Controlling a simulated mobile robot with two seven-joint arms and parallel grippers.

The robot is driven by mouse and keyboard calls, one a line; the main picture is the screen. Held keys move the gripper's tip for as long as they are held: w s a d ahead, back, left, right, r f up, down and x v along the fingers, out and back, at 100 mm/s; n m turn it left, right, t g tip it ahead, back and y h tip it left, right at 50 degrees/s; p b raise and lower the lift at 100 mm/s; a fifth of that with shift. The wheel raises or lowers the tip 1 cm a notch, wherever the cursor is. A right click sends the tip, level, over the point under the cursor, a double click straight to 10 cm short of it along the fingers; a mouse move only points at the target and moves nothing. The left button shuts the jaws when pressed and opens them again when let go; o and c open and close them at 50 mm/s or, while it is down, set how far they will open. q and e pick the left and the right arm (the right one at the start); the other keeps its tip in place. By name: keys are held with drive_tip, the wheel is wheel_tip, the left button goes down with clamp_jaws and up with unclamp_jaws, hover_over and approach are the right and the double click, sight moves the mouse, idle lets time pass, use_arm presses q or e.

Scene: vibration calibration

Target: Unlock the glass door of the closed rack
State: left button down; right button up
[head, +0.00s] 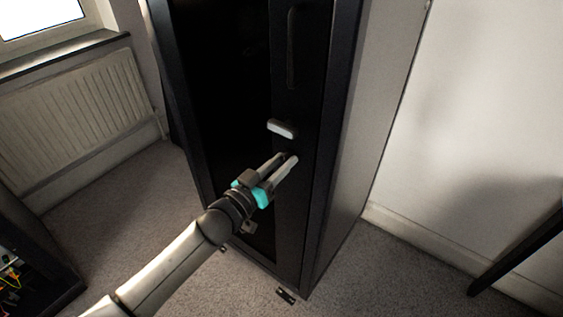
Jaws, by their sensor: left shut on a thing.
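The closed rack (329,150) is a tall black cabinet in the middle of the head view. Its dark glass door (225,70) looks shut against the frame. A light grey handle piece (281,129) sticks out from the door's black edge strip, below a long upright recess (292,48). My left gripper (287,157) is at the same strip, just below the handle piece and apart from it in the picture. Its fingers are close together on a small thing that they hide; I cannot make out what it is. My right gripper is out of view.
A white radiator (75,110) is under the window at the left. Another dark rack with cables (30,260) stands at the lower left. A dark leg (515,250) slants at the lower right. Grey carpet (400,275) is open in front.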

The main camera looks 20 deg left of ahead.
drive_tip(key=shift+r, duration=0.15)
use_arm(q)
drive_tip(key=m+p, duration=0.1)
drive_tip(key=m, duration=0.2)
drive_tip(key=shift+r, duration=0.1)
drive_tip(key=m+p, duration=0.1)
drive_tip(key=m, duration=0.2)
drive_tip(key=shift+m, duration=0.5)
drive_tip(key=m, duration=0.2)
drive_tip(key=shift+m+p, duration=0.35)
drive_tip(key=shift+m, duration=0.05)
drive_tip(key=m, duration=0.2)
drive_tip(key=shift+m, duration=0.3)
drive_tip(key=m, duration=0.5)
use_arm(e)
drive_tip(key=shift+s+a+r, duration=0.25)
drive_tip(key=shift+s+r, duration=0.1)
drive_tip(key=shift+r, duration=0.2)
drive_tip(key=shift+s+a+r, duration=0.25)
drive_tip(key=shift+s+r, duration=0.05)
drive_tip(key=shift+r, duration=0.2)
use_arm(q)
drive_tip(key=shift+m, duration=0.3)
